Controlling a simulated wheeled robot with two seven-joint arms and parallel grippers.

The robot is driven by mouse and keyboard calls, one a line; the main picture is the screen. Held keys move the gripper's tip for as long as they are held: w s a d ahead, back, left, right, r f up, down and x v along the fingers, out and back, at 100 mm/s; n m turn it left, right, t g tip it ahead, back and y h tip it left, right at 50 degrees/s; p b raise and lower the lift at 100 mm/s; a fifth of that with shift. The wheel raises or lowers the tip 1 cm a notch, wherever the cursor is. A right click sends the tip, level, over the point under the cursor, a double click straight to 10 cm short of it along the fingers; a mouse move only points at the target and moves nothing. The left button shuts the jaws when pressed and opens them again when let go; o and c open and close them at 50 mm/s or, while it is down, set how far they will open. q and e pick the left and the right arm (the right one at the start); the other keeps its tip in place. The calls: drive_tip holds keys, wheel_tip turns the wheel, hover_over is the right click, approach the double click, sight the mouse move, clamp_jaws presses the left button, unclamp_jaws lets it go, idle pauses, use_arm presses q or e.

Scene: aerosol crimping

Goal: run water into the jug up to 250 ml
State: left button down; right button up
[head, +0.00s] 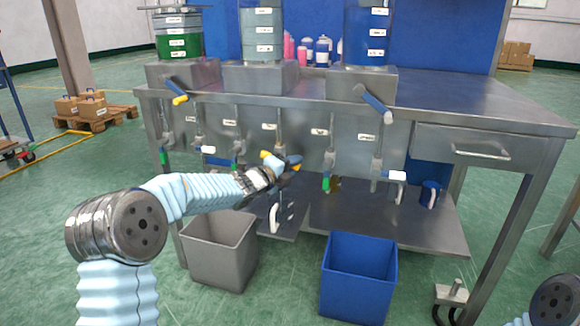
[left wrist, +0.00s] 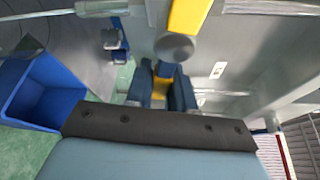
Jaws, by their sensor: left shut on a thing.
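A see-through jug with a white handle (head: 275,217) and faint white marks stands low under the bench, below my left gripper; its water level cannot be made out. My left gripper (head: 284,165) is at a tap under the bench front. In the left wrist view, its dark blue fingers (left wrist: 165,90) are shut on a yellow tap lever (left wrist: 162,86). The fingers hide part of the lever. My right gripper is not in view; only a joint of my right arm shows at the lower right.
A grey bin (head: 218,250) and a blue bin (head: 358,278) stand in front of the steel bench (head: 440,98). Other taps with green or white parts hang beside this one. A blue mug (head: 430,194) stands on the lower shelf (head: 400,222) at right.

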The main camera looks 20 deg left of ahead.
use_arm(q)
drive_tip(key=shift+f+m+y+b, duration=0.3)
drive_tip(key=shift+f+m+b, duration=0.1)
drive_tip(key=shift+b, duration=0.05)
drive_tip(key=shift+a+f+m+g, duration=0.1)
drive_tip(key=shift+a+m+g, duration=0.15)
drive_tip(key=shift+m, duration=0.25)
drive_tip(key=c, duration=1.1)
unclamp_jaws()
drive_tip(key=shift+o, duration=0.2)
drive_tip(key=v, duration=1.3)
drive_tip(key=shift+s, duration=0.4)
